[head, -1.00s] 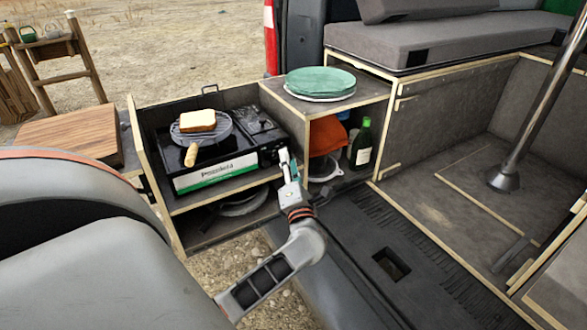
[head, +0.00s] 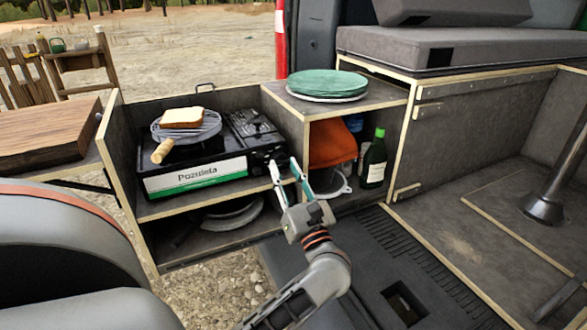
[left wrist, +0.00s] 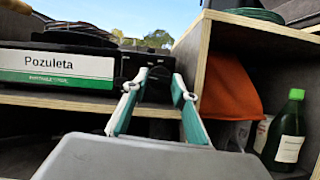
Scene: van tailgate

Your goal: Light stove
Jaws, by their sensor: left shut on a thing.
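The black camping stove (head: 197,172) sits on the upper shelf of the van's kitchen box, its green and white "Pozuleta" label facing me. It also shows in the left wrist view (left wrist: 57,67), with its dark control panel at the right end. My left gripper (head: 284,165) is at the stove's right front end, its two fingers on either side of the dark knob area. In the left wrist view my left gripper (left wrist: 160,83) is shut on the stove knob, which is mostly hidden in shadow. No flame is visible. My right gripper is not in view.
A round grill with a wooden handle (head: 162,151) and a bread slice (head: 184,117) sit on the stove. Green plates (head: 327,83) stand on the box's right top. An orange cloth (head: 330,145) and a green bottle (head: 373,162) are in the compartment right of my left gripper.

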